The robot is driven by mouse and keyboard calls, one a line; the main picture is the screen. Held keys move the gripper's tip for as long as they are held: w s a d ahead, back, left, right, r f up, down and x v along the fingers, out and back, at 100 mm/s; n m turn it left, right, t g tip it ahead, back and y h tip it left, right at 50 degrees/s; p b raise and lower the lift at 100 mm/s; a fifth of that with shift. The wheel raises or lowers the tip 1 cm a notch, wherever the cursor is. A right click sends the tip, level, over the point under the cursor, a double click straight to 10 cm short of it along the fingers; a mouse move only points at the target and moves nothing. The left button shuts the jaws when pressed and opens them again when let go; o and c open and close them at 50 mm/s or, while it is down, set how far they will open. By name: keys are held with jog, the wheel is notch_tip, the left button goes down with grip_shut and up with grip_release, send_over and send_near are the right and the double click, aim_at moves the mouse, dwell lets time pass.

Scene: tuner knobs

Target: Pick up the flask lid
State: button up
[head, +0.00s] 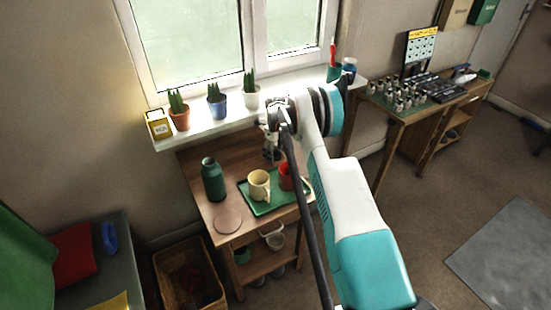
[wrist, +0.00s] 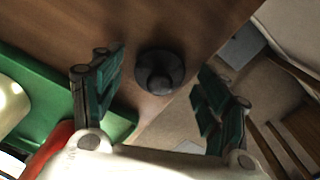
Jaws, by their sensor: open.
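The flask lid (wrist: 160,72), a dark round disc with a raised knob, sits on the wooden table near its edge in the wrist view. My gripper (wrist: 158,84) is open, with one finger on each side of the lid in that view and nothing between them held. The gap in height to the lid is hard to judge. In the head view my gripper (head: 271,143) is over the table's back right part, and the lid is hard to make out there. The green flask (head: 213,182) stands upright at the table's left.
A green tray (head: 262,208) holds a cream mug (head: 259,186) and a red mug (head: 286,177), close to my gripper. A round coaster (head: 228,220) lies in front of the flask. The windowsill (head: 200,130) with potted plants runs behind the table.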

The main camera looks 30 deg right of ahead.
jog(key=c, duration=1)
jog(key=shift+r, duration=0.15)
